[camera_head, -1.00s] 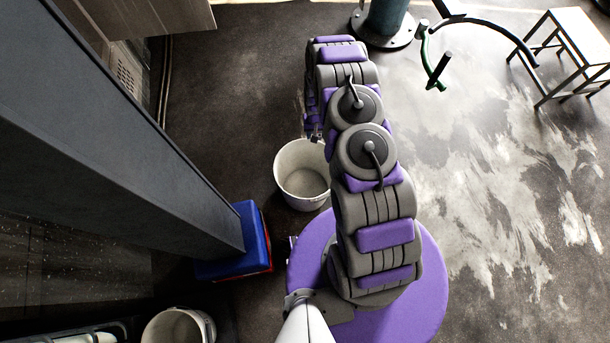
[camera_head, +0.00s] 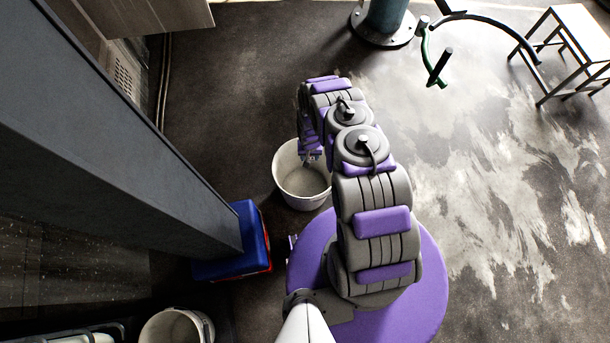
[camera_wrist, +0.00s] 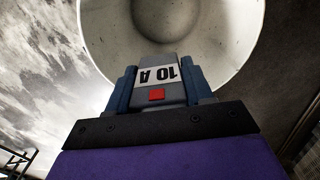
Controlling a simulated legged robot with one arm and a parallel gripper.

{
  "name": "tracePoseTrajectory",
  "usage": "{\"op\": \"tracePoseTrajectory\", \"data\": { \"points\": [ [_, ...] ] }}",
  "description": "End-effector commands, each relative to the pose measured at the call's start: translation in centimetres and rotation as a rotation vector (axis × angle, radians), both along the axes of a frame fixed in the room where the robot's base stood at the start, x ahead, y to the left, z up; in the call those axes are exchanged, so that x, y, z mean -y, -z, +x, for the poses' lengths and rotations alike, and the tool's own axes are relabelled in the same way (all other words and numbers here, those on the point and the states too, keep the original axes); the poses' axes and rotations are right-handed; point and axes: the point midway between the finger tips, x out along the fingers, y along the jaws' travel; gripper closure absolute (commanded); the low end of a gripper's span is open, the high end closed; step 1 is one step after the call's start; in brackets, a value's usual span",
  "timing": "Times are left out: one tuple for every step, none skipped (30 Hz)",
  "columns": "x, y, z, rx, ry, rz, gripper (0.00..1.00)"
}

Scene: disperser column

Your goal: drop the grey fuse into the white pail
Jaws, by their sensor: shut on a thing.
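The grey fuse (camera_wrist: 170,64) shows in the wrist view, with a white "10 A" label and a small red square. My gripper (camera_wrist: 160,88) is shut on it, one blue-grey finger on each side. Beyond the fuse is the open mouth of the white pail (camera_wrist: 232,50), and the fuse overlaps its near rim in that view. In the head view the white pail (camera_head: 303,199) stands upright on the floor and its visible inside looks empty. My gripper (camera_head: 310,158) is over the pail's far part there; the fuse is too small to make out.
A grey column (camera_head: 110,150) rises at the left beside a blue and red box (camera_head: 236,245). Another white pail (camera_head: 178,328) stands at the bottom left. A green curved frame (camera_head: 432,65) and a white-topped table (camera_head: 580,35) are at the upper right. Open floor lies right.

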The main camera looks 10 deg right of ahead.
Motion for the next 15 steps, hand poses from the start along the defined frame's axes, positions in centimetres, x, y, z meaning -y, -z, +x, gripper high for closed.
{"op": "tracePoseTrajectory", "data": {
  "points": [
    [0.0, 0.5, 0.0, 0.000, 0.000, 0.000, 0.86],
    [0.0, 0.7, 0.0, 0.000, 0.000, 0.000, 0.86],
    [0.0, 1.1, 0.0, 0.000, 0.000, -0.001, 0.86],
    [0.0, 1.4, 0.0, 0.000, -0.001, -0.001, 0.86],
    [-0.1, 1.7, 0.0, 0.000, -0.001, -0.001, 0.86],
    [-0.1, 2.2, 0.0, 0.000, -0.001, -0.001, 0.86],
    [-0.1, 2.6, 0.0, 0.000, -0.001, -0.001, 0.86],
    [-0.1, 2.9, 0.0, 0.001, -0.001, -0.001, 0.86],
    [-0.1, 3.4, 0.0, 0.001, -0.002, -0.001, 0.86],
    [-0.1, 3.7, 0.0, 0.001, -0.002, -0.001, 0.86],
    [0.0, 4.1, 0.0, 0.001, -0.001, -0.001, 0.86],
    [0.0, 4.5, 0.0, 0.001, -0.001, -0.001, 0.86],
    [0.0, 4.7, 0.0, 0.001, -0.001, -0.001, 0.86],
    [0.0, 4.9, 0.0, 0.001, -0.001, -0.001, 0.86],
    [0.0, 5.2, 0.0, 0.001, -0.001, -0.001, 0.86]
  ]
}}
